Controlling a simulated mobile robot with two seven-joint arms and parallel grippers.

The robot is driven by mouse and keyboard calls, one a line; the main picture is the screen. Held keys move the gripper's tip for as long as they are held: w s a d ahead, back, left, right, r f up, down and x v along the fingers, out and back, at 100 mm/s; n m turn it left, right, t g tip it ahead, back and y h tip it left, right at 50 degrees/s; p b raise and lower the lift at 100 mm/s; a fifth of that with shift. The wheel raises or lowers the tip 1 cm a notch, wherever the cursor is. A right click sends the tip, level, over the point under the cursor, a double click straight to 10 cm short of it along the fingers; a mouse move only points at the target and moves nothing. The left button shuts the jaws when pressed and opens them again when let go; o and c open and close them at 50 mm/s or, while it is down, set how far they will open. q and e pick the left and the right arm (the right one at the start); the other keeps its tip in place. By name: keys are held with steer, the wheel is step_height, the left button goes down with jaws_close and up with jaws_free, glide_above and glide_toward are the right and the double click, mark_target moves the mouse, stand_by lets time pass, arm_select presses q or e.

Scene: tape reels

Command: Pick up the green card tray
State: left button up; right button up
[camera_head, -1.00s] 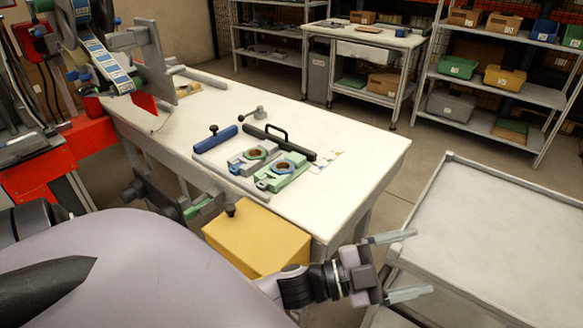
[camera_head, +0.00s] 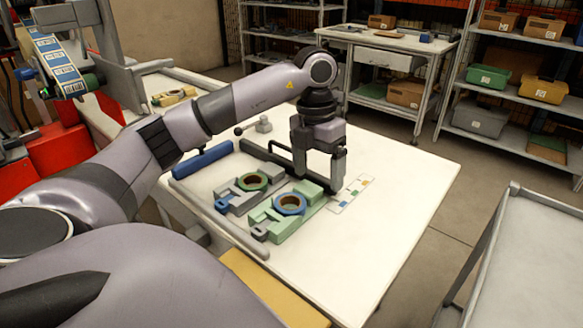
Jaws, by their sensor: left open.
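A green tray-like block (camera_head: 285,228) lies on the white worktable, with a blue-rimmed ring with a brown centre (camera_head: 289,203) on it. Beside it on the left is a grey block (camera_head: 236,201) with a green-rimmed ring (camera_head: 253,181). My left gripper (camera_head: 319,178) is open and points down, over the far right end of the green block. Its fingers stand apart and appear empty. I cannot tell whether they touch the block. My right gripper is not in view.
A black bar with a handle (camera_head: 262,153) lies behind the blocks, near the gripper. A blue bar (camera_head: 203,160) lies to the left. Small coloured cards (camera_head: 350,194) lie to the right. The worktable's right part (camera_head: 405,190) is clear. A grey cart (camera_head: 535,250) stands at right.

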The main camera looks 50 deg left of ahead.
mark_target(304, 191)
arm_select(q)
steer(key=a, duration=0.2)
steer(key=a+y, duration=0.1)
steer(key=shift+w+a+r+n, duration=0.1)
steer(key=shift+a+r+n, duration=0.05)
steer(key=shift+r+n, duration=0.2)
steer(key=shift+f, duration=0.4)
steer(key=f, duration=0.4)
steer(key=f+b, duration=0.1)
steer(key=shift+s+f, duration=0.35)
steer(key=shift+f, duration=0.05)
steer(key=c, duration=1.3)
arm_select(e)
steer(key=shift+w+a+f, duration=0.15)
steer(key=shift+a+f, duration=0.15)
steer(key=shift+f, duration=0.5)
